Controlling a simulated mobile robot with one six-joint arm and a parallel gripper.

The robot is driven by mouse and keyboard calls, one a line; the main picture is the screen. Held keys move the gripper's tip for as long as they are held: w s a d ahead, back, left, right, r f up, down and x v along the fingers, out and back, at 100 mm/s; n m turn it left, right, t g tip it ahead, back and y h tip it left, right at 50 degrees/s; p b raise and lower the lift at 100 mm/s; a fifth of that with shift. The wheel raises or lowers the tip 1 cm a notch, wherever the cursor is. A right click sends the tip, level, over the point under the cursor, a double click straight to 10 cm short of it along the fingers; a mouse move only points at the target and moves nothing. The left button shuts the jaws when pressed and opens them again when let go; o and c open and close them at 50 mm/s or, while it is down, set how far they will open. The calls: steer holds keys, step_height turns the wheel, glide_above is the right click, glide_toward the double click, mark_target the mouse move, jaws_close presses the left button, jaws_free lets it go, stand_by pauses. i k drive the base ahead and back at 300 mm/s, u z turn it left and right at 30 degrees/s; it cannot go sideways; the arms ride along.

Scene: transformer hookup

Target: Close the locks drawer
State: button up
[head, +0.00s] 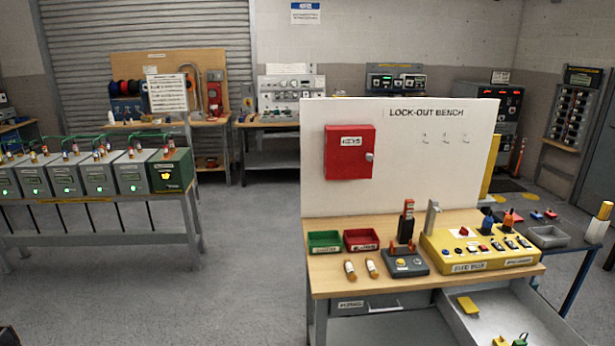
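The lock-out bench (330,280) stands at the right of the head view. Under its top, on the right, a pale grey drawer (462,326) is pulled out toward the front. Inside it lie a yellow piece (467,305) and, nearer the front, small yellow and green pieces (520,341) that look like padlocks. The drawer's front and any label are cut off by the bottom edge. A shut drawer (378,305) with a label too small to read sits to its left.
The bench top holds a green tray (325,241), a red tray (361,240), a yellow panel (480,250) and small tools. A red cabinet (349,152) hangs on its white backboard. Open floor (240,270) lies left, before a row of grey boxes (97,177).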

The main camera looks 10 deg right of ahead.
mark_target(509, 309)
steer(key=u, duration=1.35)
steer(key=k, duration=0.1)
steer(key=z, duration=3.05)
steer(key=k, duration=0.95)
steer(key=u, duration=0.15)
steer(key=i, duration=0.65)
steer(key=z, duration=0.05)
